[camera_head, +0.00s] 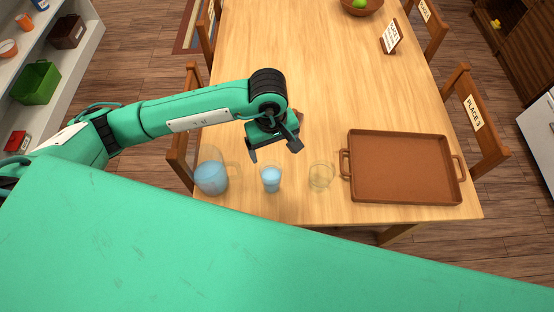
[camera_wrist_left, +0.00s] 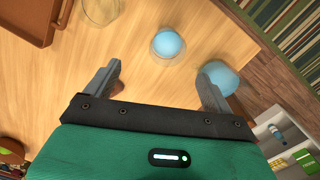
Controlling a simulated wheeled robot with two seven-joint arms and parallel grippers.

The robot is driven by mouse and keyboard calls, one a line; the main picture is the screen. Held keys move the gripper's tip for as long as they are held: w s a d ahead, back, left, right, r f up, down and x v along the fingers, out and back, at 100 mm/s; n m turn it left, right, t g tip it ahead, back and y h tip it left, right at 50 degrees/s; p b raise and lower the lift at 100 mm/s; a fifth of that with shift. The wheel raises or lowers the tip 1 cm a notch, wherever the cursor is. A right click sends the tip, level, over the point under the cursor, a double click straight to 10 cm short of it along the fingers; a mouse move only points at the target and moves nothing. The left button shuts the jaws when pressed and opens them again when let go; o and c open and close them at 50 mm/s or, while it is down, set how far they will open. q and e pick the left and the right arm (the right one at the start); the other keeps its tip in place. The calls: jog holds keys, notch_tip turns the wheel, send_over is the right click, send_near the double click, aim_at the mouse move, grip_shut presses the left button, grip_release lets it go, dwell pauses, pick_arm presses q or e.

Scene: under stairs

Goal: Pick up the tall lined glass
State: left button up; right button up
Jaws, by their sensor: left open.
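A glass with pale blue liquid (camera_head: 271,179) stands upright near the table's front edge; it also shows in the left wrist view (camera_wrist_left: 168,44). A clear, empty-looking glass (camera_head: 321,177) stands to its right, and shows at the top of the left wrist view (camera_wrist_left: 101,10). I cannot make out lines clearly on either glass, so I cannot tell which is the tall lined one. My left gripper (camera_head: 273,152) is open and empty, above the table just behind the blue-filled glass and apart from it; its spread fingers show in the left wrist view (camera_wrist_left: 162,76). My right gripper is not in view.
A jug with blue liquid (camera_head: 211,179) stands left of the glasses. A brown tray (camera_head: 404,168) lies to their right, close to the clear glass. A small brown thing is mostly hidden behind my gripper. A sign (camera_head: 391,38) and a fruit bowl (camera_head: 362,8) stand farther back; the table's middle is clear.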

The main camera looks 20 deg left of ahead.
pick_arm(q)
jog(key=p, duration=0.2)
send_over(270, 164)
jog(key=s, duration=0.2)
notch_tip(270, 164, down, 7)
jog(key=shift+d+f+y+p, duration=0.15)
jog(key=shift+d+f+p, duration=0.05)
jog(key=shift+f+p, duration=0.25)
jog(key=shift+d+f+y+p, duration=0.2)
jog(key=shift+f+p, duration=0.15)
jog(key=shift+f, duration=0.2)
jog(key=f, duration=0.1)
jog(key=f+p, duration=0.1)
jog(key=f, duration=0.1)
jog(key=shift+s+d+p, duration=0.1)
jog(key=shift+s+p, duration=0.15)
jog(key=shift+p, duration=0.15)
jog(key=shift+f, duration=0.7)
jog(key=c, duration=1.3)
jog(key=shift+c, duration=0.2)
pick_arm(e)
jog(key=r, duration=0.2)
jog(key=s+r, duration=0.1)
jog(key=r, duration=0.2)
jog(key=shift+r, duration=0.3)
pick_arm(q)
jog(key=shift+r, duration=0.1)
jog(key=shift+r, duration=0.15)
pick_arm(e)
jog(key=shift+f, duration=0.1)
